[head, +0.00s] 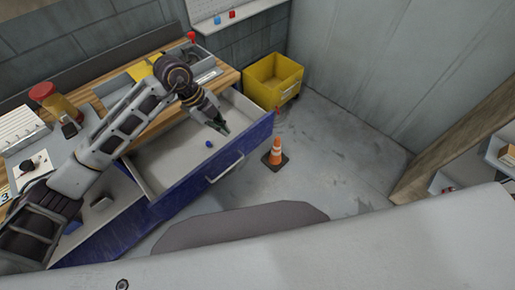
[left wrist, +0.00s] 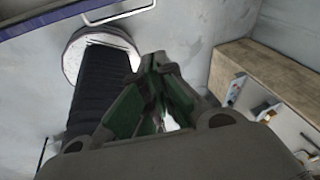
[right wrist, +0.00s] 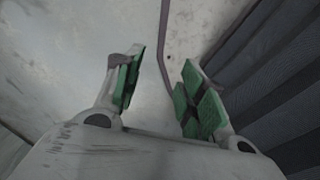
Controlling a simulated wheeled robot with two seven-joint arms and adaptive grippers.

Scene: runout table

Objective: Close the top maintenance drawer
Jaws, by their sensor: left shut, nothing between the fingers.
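The top drawer stands pulled out from under the wooden workbench, with a blue front (head: 252,143), a pale handle (head: 226,168) and a grey inside. A small blue item (head: 208,144) lies on its floor. My left gripper (head: 222,127) shows over the drawer's inside, behind the front panel; I cannot tell its exact height. In the left wrist view (left wrist: 155,62) its green-padded fingers are together and empty, and the handle (left wrist: 122,17) shows at the top. My right gripper (right wrist: 163,80) is open and empty in its wrist view, and is not seen in the head view.
A yellow bin (head: 272,80) stands right of the bench. An orange cone (head: 276,152) stands on the floor right of the drawer front. A shelf unit (head: 450,165) is at the far right. The floor (head: 335,150) between is clear.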

